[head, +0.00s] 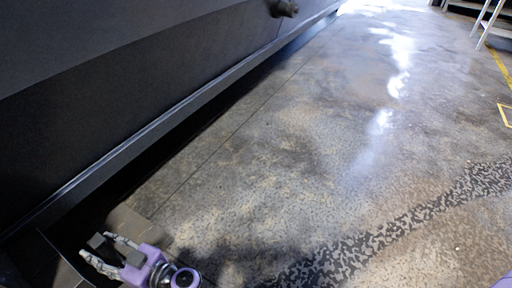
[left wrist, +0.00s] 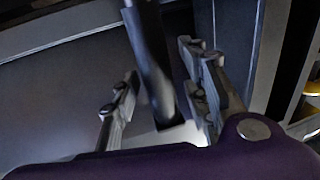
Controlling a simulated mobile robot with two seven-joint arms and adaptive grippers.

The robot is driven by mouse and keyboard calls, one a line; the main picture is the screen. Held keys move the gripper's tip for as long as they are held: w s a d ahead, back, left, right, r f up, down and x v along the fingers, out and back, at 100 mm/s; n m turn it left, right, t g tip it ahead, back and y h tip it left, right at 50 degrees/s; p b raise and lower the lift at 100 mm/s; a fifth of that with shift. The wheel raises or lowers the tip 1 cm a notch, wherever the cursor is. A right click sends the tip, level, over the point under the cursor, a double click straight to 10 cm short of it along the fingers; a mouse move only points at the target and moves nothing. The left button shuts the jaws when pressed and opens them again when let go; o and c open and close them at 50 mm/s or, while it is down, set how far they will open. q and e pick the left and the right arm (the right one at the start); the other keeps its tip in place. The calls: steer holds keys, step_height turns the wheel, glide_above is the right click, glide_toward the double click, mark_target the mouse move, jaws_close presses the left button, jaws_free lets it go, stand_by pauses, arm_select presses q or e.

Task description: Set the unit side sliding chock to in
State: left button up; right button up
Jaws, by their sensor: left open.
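My left gripper (head: 97,248) is low at the bottom left of the head view, beside the foot of the large dark unit (head: 100,110). It is open. In the left wrist view its fingers (left wrist: 162,95) stand apart, on either side of a dark upright bar (left wrist: 148,50). The bar may be the sliding chock, but I cannot be sure. I cannot tell whether either finger touches it. A small grey block shows by the fingers in the head view. The chock's in or out setting cannot be read.
The speckled concrete floor (head: 300,170) is wide and clear to the right. A dark gap runs under the unit's lower edge. A dark fitting (head: 285,8) juts from the unit's side at the top. A white stand (head: 488,22) and yellow floor lines are far right.

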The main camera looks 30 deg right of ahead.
arm_select(q)
steer(key=shift+c, duration=1)
jaws_close()
arm_select(e)
steer(key=shift+f, duration=0.15)
